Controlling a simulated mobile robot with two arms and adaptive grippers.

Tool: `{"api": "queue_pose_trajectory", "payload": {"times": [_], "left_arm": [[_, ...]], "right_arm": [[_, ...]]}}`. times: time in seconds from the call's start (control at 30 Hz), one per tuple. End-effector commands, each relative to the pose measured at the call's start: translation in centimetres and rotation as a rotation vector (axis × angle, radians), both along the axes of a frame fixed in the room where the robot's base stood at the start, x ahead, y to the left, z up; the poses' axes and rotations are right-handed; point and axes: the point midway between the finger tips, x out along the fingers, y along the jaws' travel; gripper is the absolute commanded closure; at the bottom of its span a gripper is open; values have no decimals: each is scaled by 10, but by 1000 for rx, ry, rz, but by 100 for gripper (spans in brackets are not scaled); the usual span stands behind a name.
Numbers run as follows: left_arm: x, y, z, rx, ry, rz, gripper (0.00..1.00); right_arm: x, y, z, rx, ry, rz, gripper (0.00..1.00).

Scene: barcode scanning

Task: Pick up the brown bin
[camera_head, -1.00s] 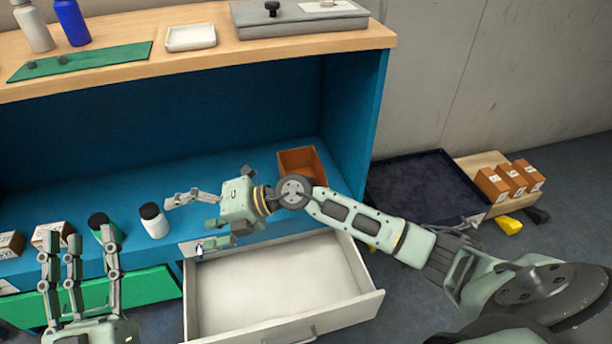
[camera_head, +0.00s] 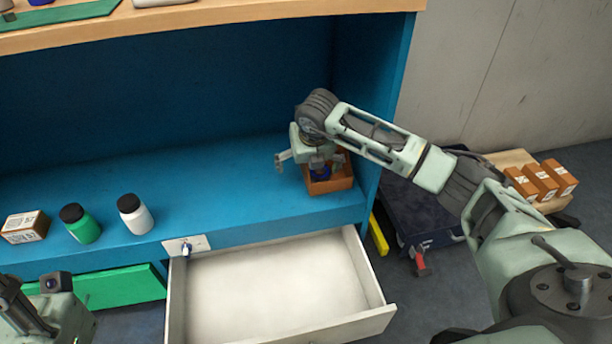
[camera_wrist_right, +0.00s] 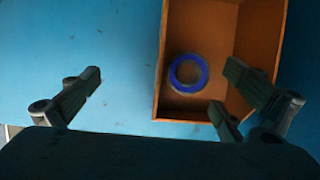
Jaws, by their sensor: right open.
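The brown bin (camera_head: 336,184) stands on the blue shelf near its right end, beside the right side wall. It also shows in the right wrist view (camera_wrist_right: 172,62), open at the top, with a blue ring-shaped thing (camera_wrist_right: 188,73) lying inside. My right gripper (camera_head: 305,168) is open above the bin. In the right wrist view its fingers (camera_wrist_right: 160,92) are spread, one to the left of the bin over bare shelf and two at the bin's right part. I cannot tell whether they touch it. My left gripper is only partly visible at the lower left, its fingers unclear.
A white bottle (camera_head: 135,214), a green bottle (camera_head: 80,223) and a small box (camera_head: 25,227) stand on the shelf's left. An open white drawer (camera_head: 270,283) juts out below. Brown boxes (camera_head: 541,180) and a dark cart (camera_head: 425,212) are on the right.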

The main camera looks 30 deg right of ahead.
Motion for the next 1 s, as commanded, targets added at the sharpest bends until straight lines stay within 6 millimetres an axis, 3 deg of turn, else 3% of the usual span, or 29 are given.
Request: {"api": "queue_pose_trajectory", "payload": {"times": [0.03, 0.2, 0.5, 1.0], "left_arm": [[0, 0, -2, 0, -21, 1, 60], [1, -2, 4, 4, -55, 3, 60], [2, -2, 9, 6, -62, 4, 60], [1, -2, 8, 6, -63, 4, 60]], "right_arm": [[3, -1, -12, 1, 0, 0, 0], [11, -3, -30, 1, 1, 0, 0], [13, -3, -32, 3, 0, 2, 0], [13, -3, -33, 3, 1, 2, 43]]}}
